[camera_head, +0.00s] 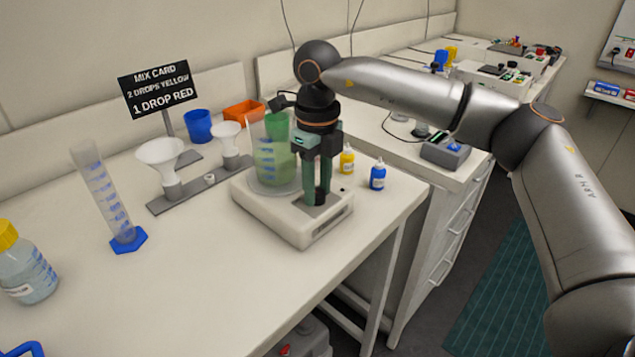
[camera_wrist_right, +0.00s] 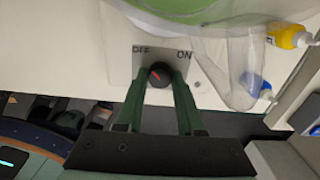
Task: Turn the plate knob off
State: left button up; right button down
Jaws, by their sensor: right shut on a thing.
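The white plate (camera_head: 285,222) stands near the table's right edge with a glass beaker of green liquid (camera_head: 270,168) on it. My right gripper (camera_head: 317,198) reaches down from above to the front right of the plate top. In the right wrist view its green fingers are shut on the dark round knob (camera_wrist_right: 160,76), one finger on each side. The knob's red mark appears to slant up and left, towards the OFF label (camera_wrist_right: 148,50). The ON label (camera_wrist_right: 184,55) is on the other side. In the head view the fingers mostly hide the knob. My left gripper is not in view.
A yellow bottle (camera_head: 347,161) and a blue bottle (camera_head: 378,176) stand just right of the plate. Funnels on a grey stand (camera_head: 205,184) and a graduated cylinder (camera_head: 105,200) are to the left. The table front left of the plate is clear.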

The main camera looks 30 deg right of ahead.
aim_at(318, 192)
jog(key=c, duration=0.5)
grip_release()
notch_tip(318, 192, up, 13)
jog(key=shift+f+p, duration=0.15)
jog(key=shift+p, duration=0.45)
jog(key=shift+f, duration=0.1)
